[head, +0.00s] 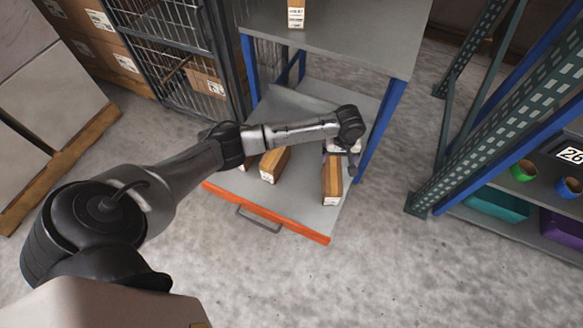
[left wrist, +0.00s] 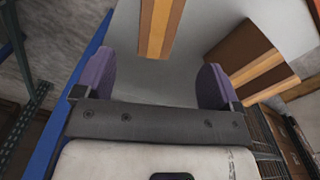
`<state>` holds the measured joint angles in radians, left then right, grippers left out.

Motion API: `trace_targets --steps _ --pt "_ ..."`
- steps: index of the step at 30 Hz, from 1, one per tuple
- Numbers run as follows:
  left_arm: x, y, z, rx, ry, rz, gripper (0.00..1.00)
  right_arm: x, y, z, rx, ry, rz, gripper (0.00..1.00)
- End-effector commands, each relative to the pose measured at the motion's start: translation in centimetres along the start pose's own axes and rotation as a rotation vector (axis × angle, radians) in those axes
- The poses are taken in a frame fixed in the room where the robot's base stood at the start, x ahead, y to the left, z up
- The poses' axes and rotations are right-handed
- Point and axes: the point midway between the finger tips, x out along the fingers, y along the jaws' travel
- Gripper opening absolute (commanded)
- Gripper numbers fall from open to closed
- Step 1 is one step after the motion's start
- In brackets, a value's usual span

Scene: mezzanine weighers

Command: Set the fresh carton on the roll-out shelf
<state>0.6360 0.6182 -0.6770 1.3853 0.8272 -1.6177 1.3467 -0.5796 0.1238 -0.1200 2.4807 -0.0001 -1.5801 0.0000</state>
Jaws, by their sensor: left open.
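The roll-out shelf (head: 285,210) is pulled out, with an orange front edge and a grey handle. Brown cartons with a yellow-orange stripe lie on it: one at the right (head: 332,183), one in the middle (head: 271,166), and one partly hidden behind my arm. Another carton (head: 296,14) with a white label stands on the upper deck. I cannot tell which is the fresh one. My left gripper (head: 345,158) is at the rear end of the right carton. In the left wrist view, its purple fingers (left wrist: 157,85) are apart and empty; a striped carton (left wrist: 160,25) lies beyond them.
The grey upper deck (head: 350,40) and its blue post (head: 382,130) stand close to my left forearm. A green rack (head: 440,185) with bowls and bins is at the right. A wire cage (head: 175,45) and stacked boxes are at the left. Floor in front is clear.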

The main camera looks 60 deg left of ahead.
Motion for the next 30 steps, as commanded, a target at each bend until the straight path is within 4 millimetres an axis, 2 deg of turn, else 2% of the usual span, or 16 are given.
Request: trace_targets --steps 2,5,8,12,14,18,21,24,30 --pt "0.1 0.0 0.2 0.007 -0.001 0.000 0.89 0.0 0.0 0.0 0.000 0.000 0.000 0.43" --pt "1.1 0.0 1.8 0.065 -0.007 0.008 0.89 0.0 0.0 0.0 0.000 0.000 0.000 0.43" --pt "2.9 -0.2 5.5 0.198 -0.014 0.030 0.89 0.1 -0.1 0.0 0.002 0.000 -0.001 0.43" --pt "5.4 -1.6 13.0 0.464 -0.014 0.099 0.89 0.0 -0.2 -0.1 0.005 0.001 -0.005 0.43" --pt "5.9 -2.5 16.0 0.571 -0.004 0.137 0.89 0.0 -0.2 -0.1 0.007 0.001 -0.006 0.43" --pt "6.0 -5.7 21.8 0.774 0.044 0.213 0.89 0.0 -0.2 0.0 0.007 0.000 -0.006 0.43" --pt "5.3 -8.6 24.6 0.879 0.097 0.244 0.89 0.0 -0.2 0.0 0.006 -0.001 -0.005 0.43" --pt "4.2 -11.6 26.4 0.956 0.154 0.249 0.89 0.0 -0.2 0.0 0.006 -0.001 -0.005 0.43" --pt "1.9 -16.9 28.0 1.050 0.245 0.202 0.89 0.0 -0.1 0.0 0.004 -0.001 -0.003 0.43"
